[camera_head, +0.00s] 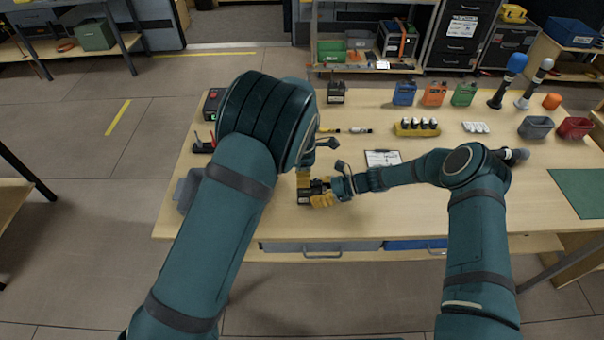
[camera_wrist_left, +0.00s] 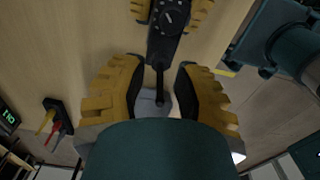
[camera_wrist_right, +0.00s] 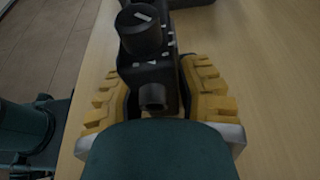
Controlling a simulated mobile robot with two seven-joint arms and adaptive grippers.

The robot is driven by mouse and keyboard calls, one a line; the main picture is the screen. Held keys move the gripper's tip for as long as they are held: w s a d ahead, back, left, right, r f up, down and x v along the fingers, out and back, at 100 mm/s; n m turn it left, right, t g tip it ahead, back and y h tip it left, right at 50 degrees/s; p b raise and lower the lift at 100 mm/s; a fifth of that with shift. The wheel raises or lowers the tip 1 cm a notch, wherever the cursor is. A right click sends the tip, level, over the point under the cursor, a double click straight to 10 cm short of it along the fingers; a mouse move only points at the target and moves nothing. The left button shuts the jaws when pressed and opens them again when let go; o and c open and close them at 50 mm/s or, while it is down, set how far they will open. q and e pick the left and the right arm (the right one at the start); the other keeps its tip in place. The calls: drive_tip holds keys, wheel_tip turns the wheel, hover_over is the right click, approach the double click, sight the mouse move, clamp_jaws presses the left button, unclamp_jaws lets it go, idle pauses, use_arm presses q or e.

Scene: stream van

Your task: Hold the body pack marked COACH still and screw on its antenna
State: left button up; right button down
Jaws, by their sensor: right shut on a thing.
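My right gripper (camera_head: 325,192) is shut on a black body pack (camera_head: 304,196) above the front of the table. In the right wrist view the body pack (camera_wrist_right: 150,72) sits between the yellow fingers, with a round black part on top. Any marking is too small to read. My left gripper (camera_head: 304,176) is above the pack, mostly hidden by its own arm. In the left wrist view its yellow fingers (camera_wrist_left: 159,92) stand apart, with a thin black antenna (camera_wrist_left: 159,80) between them in line with the pack (camera_wrist_left: 168,38). I cannot tell whether the antenna is screwed in.
A grey bin (camera_head: 180,192) and a small black stand with red parts (camera_head: 203,144) are at the left. The front right tabletop is mostly clear.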

use_arm(q)
drive_tip(key=shift+n, duration=1.3)
drive_tip(key=n, duration=0.4)
drive_tip(key=shift+o, duration=0.3)
clamp_jaws()
drive_tip(key=m, duration=0.4)
